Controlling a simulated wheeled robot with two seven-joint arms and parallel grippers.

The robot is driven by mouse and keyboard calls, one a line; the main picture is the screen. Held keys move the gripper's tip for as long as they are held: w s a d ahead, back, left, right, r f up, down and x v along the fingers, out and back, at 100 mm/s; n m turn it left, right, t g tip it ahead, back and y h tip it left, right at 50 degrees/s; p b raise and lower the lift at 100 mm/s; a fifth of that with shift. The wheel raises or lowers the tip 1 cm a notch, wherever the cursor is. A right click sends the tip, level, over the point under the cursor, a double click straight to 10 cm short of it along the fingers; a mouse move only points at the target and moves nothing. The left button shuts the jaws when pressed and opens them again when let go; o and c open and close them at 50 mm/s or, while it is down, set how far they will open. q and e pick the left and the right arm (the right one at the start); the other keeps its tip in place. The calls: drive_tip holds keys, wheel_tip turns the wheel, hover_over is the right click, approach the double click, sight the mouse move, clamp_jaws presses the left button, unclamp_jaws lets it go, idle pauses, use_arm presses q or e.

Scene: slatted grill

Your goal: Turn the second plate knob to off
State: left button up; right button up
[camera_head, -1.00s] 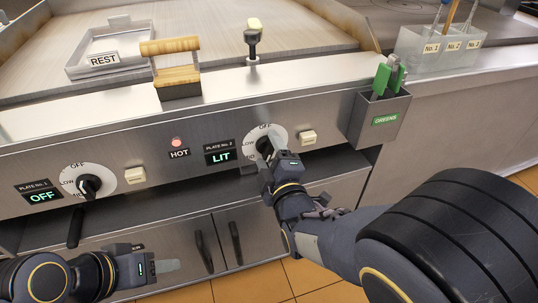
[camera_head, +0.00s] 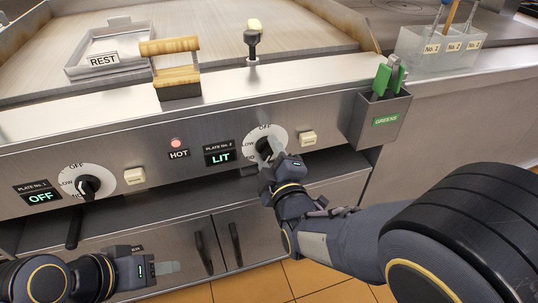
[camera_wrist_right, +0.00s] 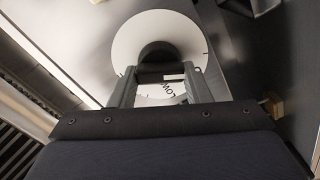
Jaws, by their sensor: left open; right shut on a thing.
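In the right wrist view the dark knob (camera_wrist_right: 157,54) sits between the two fingertips (camera_wrist_right: 157,76), with the white dial (camera_wrist_right: 150,22) behind. The gripper hides part of the dial, and I cannot tell the knob's exact angle. My left gripper (camera_head: 168,267) is open and empty, low at the left in front of the cabinet.
The first plate knob (camera_head: 88,187) is at the left, its display (camera_head: 43,197) reading OFF. A red light (camera_head: 176,143) glows above HOT. Cream buttons (camera_head: 307,138) sit beside the dials. A GREENS holder (camera_head: 380,118) projects at the right. Cabinet handles (camera_head: 235,243) are below.

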drive_tip(key=m+b, duration=0.1)
drive_tip(key=m, duration=0.3)
drive_tip(key=shift+d+b, duration=0.1)
drive_tip(key=shift+b, duration=0.25)
drive_tip(key=m+b, duration=0.1)
drive_tip(key=m, duration=0.3)
drive_tip(key=shift+b, duration=0.4)
drive_tip(key=m+b, duration=0.2)
drive_tip(key=m, duration=0.2)
drive_tip(key=shift+d+m+b, duration=0.1)
drive_tip(key=shift+m+b, duration=0.2)
drive_tip(key=shift+b, duration=0.05)
drive_tip(key=m+b, duration=0.2)
drive_tip(key=m, duration=0.1)
drive_tip(key=shift+f+m, duration=0.1)
drive_tip(key=shift+m, duration=0.2)
drive_tip(key=m+b, duration=0.4)
drive_tip(key=m, duration=0.3)
drive_tip(key=shift+w+d+f+b, duration=0.1)
drive_tip(key=shift+d+b, duration=0.05)
drive_tip(key=shift+b, duration=0.25)
drive_tip(key=m+b, duration=0.2)
drive_tip(key=m, duration=0.1)
drive_tip(key=shift+m, duration=0.4)
drive_tip(key=shift+m+b, duration=1)
drive_tip(key=shift+m, duration=0.9)
